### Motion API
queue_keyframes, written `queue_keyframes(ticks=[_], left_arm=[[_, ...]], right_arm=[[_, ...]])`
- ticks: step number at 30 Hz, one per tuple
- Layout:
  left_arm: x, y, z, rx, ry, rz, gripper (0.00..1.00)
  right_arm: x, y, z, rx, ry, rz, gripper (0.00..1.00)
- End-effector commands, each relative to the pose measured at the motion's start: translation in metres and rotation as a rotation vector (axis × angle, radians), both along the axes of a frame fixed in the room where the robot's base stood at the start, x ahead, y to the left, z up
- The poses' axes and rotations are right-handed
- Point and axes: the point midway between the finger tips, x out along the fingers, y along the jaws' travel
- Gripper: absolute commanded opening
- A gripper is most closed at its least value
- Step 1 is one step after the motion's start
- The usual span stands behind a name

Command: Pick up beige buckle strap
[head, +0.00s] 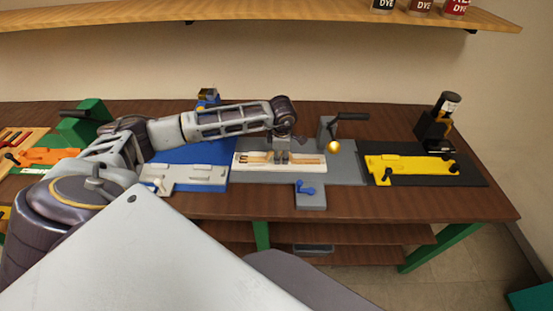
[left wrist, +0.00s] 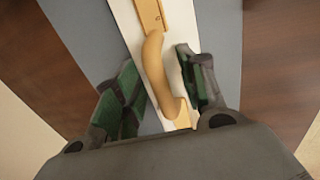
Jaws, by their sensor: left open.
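The beige buckle strap (head: 308,159) lies on a white holder (head: 240,166) on the grey mat at the middle of the bench. In the left wrist view the strap (left wrist: 155,65) runs lengthwise and bends upward in its middle part. My left gripper (head: 281,156) is above the holder, pointing down, and hides the strap's middle in the head view. In the left wrist view its green-padded fingers (left wrist: 160,80) are apart, one on each side of the strap. I cannot tell whether either finger touches it. My right gripper is not in view.
A grey press with a black lever (head: 350,117) and a gold ball stands behind the holder. A blue-handled clamp (head: 310,196) is in front. A yellow fixture (head: 400,168) is at right, a light grey fixture (head: 195,175) at left. A shelf (head: 250,13) hangs above.

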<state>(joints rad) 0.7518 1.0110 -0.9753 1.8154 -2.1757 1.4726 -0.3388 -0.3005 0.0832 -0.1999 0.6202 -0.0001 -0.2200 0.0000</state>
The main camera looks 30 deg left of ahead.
Motion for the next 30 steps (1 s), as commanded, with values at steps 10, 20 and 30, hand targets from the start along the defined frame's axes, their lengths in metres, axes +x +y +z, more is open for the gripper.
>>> queue_keyframes(ticks=[10, 20, 30], left_arm=[[0.0, 0.0, 0.0, 0.0, 0.0, 0.0, 0.14], [0.0, 0.0, 0.001, 0.001, -0.001, 0.0, 0.0], [0.001, 0.0, 0.012, 0.001, -0.002, 0.001, 0.0]], right_arm=[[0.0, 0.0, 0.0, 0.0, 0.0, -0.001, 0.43], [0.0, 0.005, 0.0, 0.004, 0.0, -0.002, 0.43], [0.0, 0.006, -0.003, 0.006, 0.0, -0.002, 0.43]])
